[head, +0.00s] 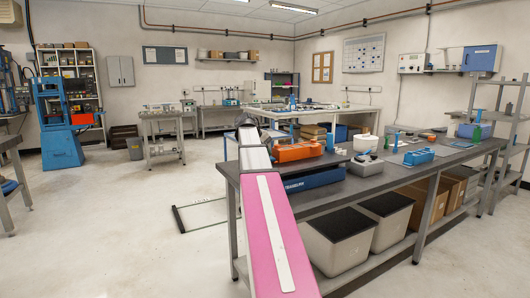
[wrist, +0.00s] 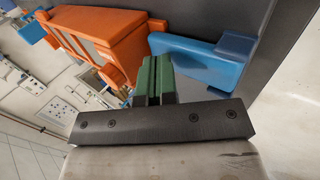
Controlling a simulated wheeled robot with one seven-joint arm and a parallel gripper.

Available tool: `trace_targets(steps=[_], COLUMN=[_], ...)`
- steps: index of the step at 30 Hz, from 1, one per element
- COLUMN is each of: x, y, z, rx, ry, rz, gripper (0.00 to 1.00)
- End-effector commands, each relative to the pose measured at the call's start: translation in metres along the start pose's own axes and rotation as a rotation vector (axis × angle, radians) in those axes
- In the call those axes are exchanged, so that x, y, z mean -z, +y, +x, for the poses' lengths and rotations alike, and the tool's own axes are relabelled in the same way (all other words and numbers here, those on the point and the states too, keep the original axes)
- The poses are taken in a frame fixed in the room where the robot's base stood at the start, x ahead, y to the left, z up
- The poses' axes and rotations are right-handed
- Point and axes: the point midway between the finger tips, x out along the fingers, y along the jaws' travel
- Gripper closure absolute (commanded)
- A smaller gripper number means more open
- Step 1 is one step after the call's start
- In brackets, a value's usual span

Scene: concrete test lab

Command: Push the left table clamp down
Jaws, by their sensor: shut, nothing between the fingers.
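A small upright blue piece (head: 330,143) stands on the grey workbench (head: 352,178), just right of an orange case (head: 298,152); it looks like the left clamp, but is too small to be sure. A similar blue upright (head: 396,140) stands farther right. My pink and white arm reaches to the bench's left end; my gripper is hidden at its far end in the head view. In the wrist view my gripper (wrist: 155,78) shows green fingers held together, empty. The orange case (wrist: 110,38) and a long blue piece (wrist: 195,60) lie beyond them; contact cannot be told.
A grey-white device (head: 366,166) and a blue tray (head: 418,157) sit on the bench. A blue box (head: 314,181) is at its front edge. Bins (head: 350,240) stand underneath.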

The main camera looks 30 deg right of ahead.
Motion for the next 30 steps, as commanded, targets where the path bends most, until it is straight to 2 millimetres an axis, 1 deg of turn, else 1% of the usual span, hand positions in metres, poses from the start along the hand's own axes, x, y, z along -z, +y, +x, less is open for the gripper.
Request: trace_targets(steps=[12,26,30], x=[0.0,-0.0003,0.0014], y=[-0.0003,-0.0004,0.0025], z=[0.0083,0.0099,0.0069], rx=[0.0,0.0,0.0], ry=[0.0,-0.001,-0.001], rz=[0.0,0.0,0.0], gripper=[1.0,1.0,1.0])
